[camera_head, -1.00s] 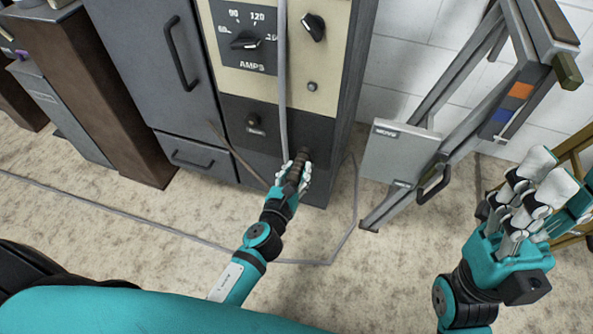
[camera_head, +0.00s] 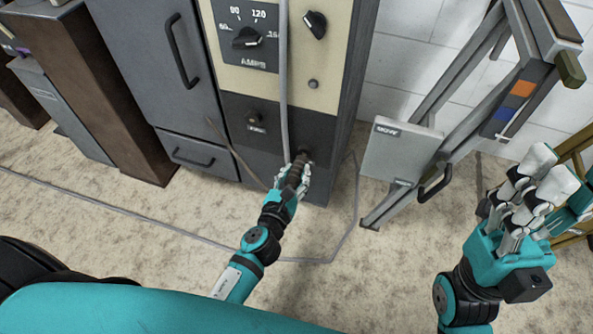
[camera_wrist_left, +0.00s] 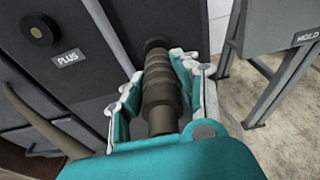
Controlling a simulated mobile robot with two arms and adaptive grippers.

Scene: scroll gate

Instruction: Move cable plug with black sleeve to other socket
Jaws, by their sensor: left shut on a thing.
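The cable plug with the black sleeve (camera_wrist_left: 160,88) is ribbed and dark, and it lies between my left gripper's fingers. In the head view the plug (camera_head: 304,160) points at the lower right of the machine's dark panel. Its far end meets a dark round part at the panel; I cannot tell how deep it sits. My left gripper (camera_head: 297,176) is shut on the plug; its fingers also show in the wrist view (camera_wrist_left: 160,95). The other socket (camera_head: 254,118), labelled PLUS in the wrist view (camera_wrist_left: 40,32), is to the left and looks empty. My right gripper (camera_head: 528,190) is open and empty.
A grey cable (camera_head: 284,80) hangs down the machine's front (camera_head: 235,108) beside my left gripper. A brown cable (camera_head: 236,154) slants below the PLUS socket. A grey metal frame (camera_head: 400,150) stands right. Another cable (camera_head: 150,225) crosses the floor.

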